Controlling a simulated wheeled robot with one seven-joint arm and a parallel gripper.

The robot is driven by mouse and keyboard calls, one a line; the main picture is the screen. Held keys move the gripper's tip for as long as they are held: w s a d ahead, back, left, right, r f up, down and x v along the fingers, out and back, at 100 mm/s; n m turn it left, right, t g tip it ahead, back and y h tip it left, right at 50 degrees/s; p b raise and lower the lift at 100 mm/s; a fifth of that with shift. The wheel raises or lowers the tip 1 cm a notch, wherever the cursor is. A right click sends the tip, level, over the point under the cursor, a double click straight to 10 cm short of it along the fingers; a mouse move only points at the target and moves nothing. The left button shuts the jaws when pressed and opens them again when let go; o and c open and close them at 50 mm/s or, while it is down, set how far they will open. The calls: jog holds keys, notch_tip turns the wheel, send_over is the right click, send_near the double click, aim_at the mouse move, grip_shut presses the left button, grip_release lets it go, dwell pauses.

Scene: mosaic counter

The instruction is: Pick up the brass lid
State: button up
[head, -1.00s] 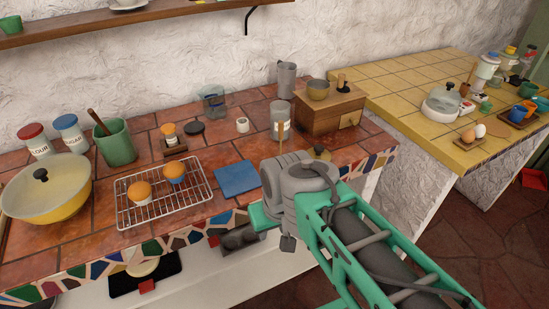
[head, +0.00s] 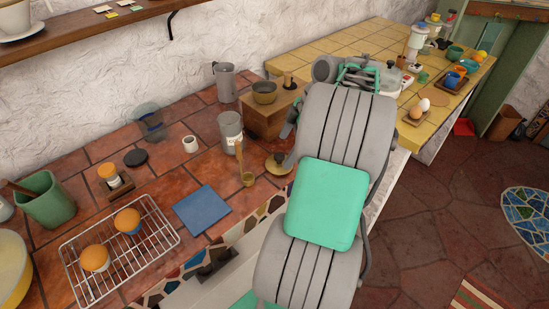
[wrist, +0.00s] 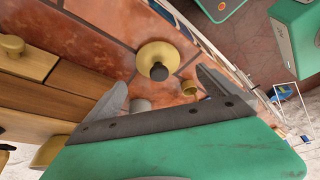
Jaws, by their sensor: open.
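The brass lid (head: 279,163) is a round, shallow brass disc with a dark knob, lying on the red tiles near the counter's mosaic edge, just left of my arm in the head view. In the wrist view the brass lid (wrist: 157,56) lies beyond my fingertips, knob facing the camera. My gripper (wrist: 162,82) is open, its two grey fingers spread with nothing held between them. It is apart from the lid. In the head view my arm mostly hides the gripper.
A small brass cup (head: 248,179) with a wooden stick and a grey canister (head: 230,131) stand left of the lid. A wooden grinder (head: 269,115) stands behind it. A blue square mat (head: 202,209) and a wire rack (head: 119,258) lie further left.

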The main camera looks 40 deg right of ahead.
aim_at(281, 155)
jog(key=x, duration=0.6)
jog(key=shift+d, duration=0.1)
jog(key=c, duration=1.4)
